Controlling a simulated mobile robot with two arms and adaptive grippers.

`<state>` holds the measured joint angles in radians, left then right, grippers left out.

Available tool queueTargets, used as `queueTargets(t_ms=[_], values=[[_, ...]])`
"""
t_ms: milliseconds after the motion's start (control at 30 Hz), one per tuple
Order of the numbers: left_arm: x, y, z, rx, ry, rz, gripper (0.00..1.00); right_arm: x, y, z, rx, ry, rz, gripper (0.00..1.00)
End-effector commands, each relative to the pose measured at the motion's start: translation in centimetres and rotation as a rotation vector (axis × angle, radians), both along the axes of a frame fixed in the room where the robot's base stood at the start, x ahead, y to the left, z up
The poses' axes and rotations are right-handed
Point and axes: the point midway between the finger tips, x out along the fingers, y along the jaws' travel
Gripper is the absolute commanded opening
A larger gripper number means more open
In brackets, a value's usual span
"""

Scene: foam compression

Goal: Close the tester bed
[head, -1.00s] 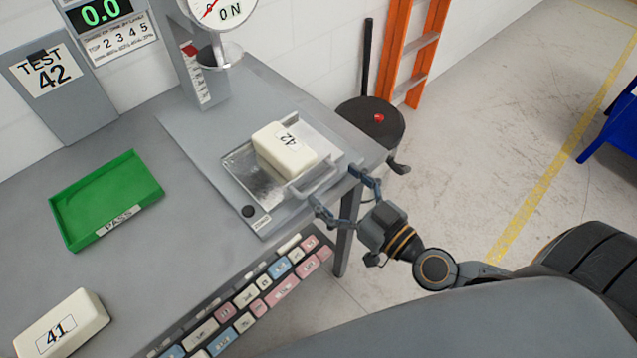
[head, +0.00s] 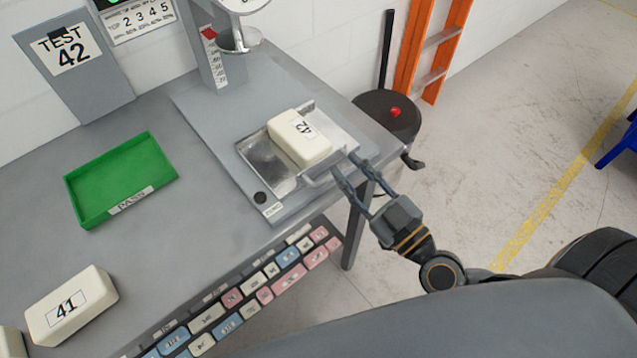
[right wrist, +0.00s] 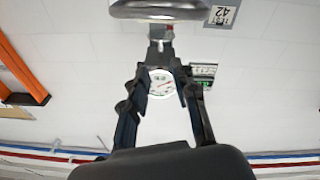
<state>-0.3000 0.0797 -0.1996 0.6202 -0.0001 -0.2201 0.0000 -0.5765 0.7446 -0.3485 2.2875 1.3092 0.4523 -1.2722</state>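The tester bed (head: 262,160) is a shiny metal tray on the tester's grey base plate, drawn out in front of the gauge column, with a handle (head: 322,174) on its right side. A cream foam block marked 42 (head: 300,140) lies on it. My right gripper (head: 347,162) is at the handle; its two fingers are apart, with a gap between them. In the right wrist view the fingers (right wrist: 163,75) also stand apart, and a grey rounded bar (right wrist: 158,9), seemingly the handle, crosses the top. Contact cannot be told. My left gripper is not in view.
A green PASS tray (head: 120,180) and a block marked 41 (head: 70,305) lie on the grey table. A keyboard-like panel (head: 240,300) runs along the front edge. A black stool (head: 388,115) and orange ladder (head: 432,50) stand beyond the table.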

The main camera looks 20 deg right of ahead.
Motion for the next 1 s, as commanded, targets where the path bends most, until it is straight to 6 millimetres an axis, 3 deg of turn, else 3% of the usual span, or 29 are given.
queueTargets(t_ms=[33, 100, 300, 467, 667, 800, 1000], values=[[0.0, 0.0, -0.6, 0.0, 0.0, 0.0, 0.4, -0.4, 0.0, 0.2, -0.087, -0.07, -0.029, 0.12], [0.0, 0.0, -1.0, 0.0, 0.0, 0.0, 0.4, -1.0, -0.1, 1.1, -0.24, -0.181, -0.073, 0.0], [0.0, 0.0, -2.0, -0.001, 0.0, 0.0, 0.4, -3.1, 0.0, 2.5, -0.724, -0.448, -0.213, 0.0], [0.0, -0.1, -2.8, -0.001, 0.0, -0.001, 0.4, -4.7, 0.4, 2.1, -1.154, -0.609, -0.315, 0.0], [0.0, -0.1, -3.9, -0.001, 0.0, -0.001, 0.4, -6.5, 0.6, -0.4, -1.74, -0.748, -0.379, 0.0], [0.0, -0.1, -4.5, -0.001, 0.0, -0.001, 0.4, -7.5, 0.4, -3.2, -2.149, -0.815, -0.35, 0.0], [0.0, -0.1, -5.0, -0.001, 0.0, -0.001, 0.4, -8.7, -0.4, -6.5, -2.549, -0.877, -0.241, 0.0]])
